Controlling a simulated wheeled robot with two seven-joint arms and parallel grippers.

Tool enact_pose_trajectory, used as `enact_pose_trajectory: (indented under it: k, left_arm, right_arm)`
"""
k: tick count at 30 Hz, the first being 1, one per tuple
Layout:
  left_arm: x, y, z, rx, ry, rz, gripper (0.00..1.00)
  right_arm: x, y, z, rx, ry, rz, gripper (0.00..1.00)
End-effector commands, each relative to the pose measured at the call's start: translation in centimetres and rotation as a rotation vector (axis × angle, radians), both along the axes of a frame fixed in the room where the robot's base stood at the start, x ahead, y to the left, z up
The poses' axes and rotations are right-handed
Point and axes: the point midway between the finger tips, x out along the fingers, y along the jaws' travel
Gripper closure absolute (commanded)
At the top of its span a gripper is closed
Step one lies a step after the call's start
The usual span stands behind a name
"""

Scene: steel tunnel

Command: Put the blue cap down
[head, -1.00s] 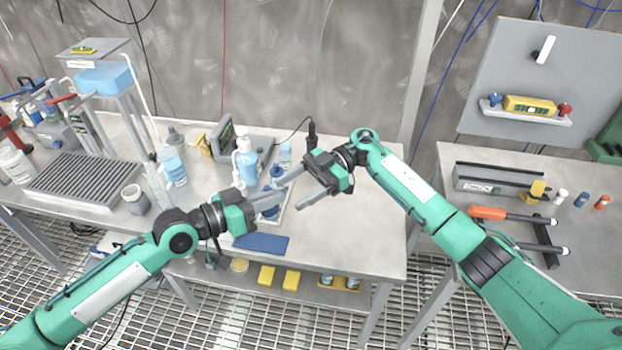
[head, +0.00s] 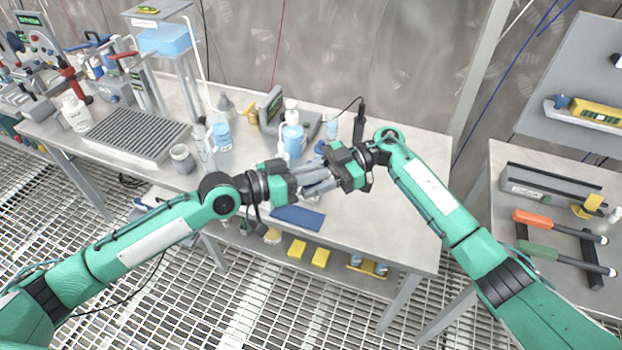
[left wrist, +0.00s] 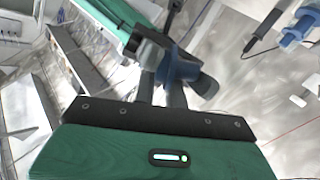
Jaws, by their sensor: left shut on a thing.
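The blue cap (left wrist: 178,66) shows at the far end of my left gripper's fingers in the left wrist view. My left gripper (left wrist: 162,88) is shut on it. In the head view my left gripper (head: 326,177) reaches right above the front of the bench, and the cap is mostly hidden by the grippers. My right gripper (head: 312,181) comes in from the right and its fingers overlap the left ones. In the left wrist view grey finger parts lie close around the cap. Whether the right fingers are open or touch it is unclear.
A blue mat (head: 298,217) lies at the front edge of the bench (head: 385,225). A light-blue bottle (head: 292,138) and other bottles stand behind the grippers. A ribbed grey tray (head: 135,138) is to the left. The bench right of the mat is clear.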

Motion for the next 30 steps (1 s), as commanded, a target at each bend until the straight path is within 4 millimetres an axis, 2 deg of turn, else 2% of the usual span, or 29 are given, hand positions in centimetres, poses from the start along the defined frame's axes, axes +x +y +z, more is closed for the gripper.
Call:
enact_pose_trajectory:
  k: [1, 2, 5, 6, 9, 10, 21, 30]
  left_arm:
    - [0.1, 0.0, 0.0, 0.001, -0.001, 0.001, 1.0]
    - [0.1, 0.0, 0.0, 0.001, -0.001, 0.001, 1.0]
    - [0.1, 0.1, 0.0, 0.001, -0.001, 0.002, 1.0]
    - [0.1, 0.1, 0.0, 0.001, -0.001, 0.002, 0.84]
    - [0.1, 0.1, 0.0, 0.001, -0.001, 0.002, 0.64]
    - [0.1, 0.1, 0.0, 0.001, -0.001, 0.002, 0.62]
    - [0.1, 0.2, 0.0, 0.003, -0.001, 0.008, 0.62]
    - [-0.9, 0.6, 1.0, -0.002, -0.002, 0.061, 0.62]
  right_arm:
    - [0.0, 0.0, 0.0, 0.0, 0.0, 0.001, 0.75]
    - [0.0, 0.0, 0.0, 0.0, 0.0, 0.001, 0.8]
    - [0.0, 0.0, 0.0, 0.0, 0.0, 0.001, 0.8]
    - [0.0, 0.0, 0.0, 0.0, 0.0, 0.001, 0.8]
    - [0.0, 0.0, 0.0, 0.0, 0.0, 0.001, 0.8]
    - [0.0, 0.0, 0.0, 0.0, 0.0, 0.001, 0.8]
    - [-0.1, 0.0, 0.1, 0.002, -0.001, 0.004, 0.8]
    - [-0.1, -0.1, 0.0, 0.001, 0.0, 0.003, 0.8]
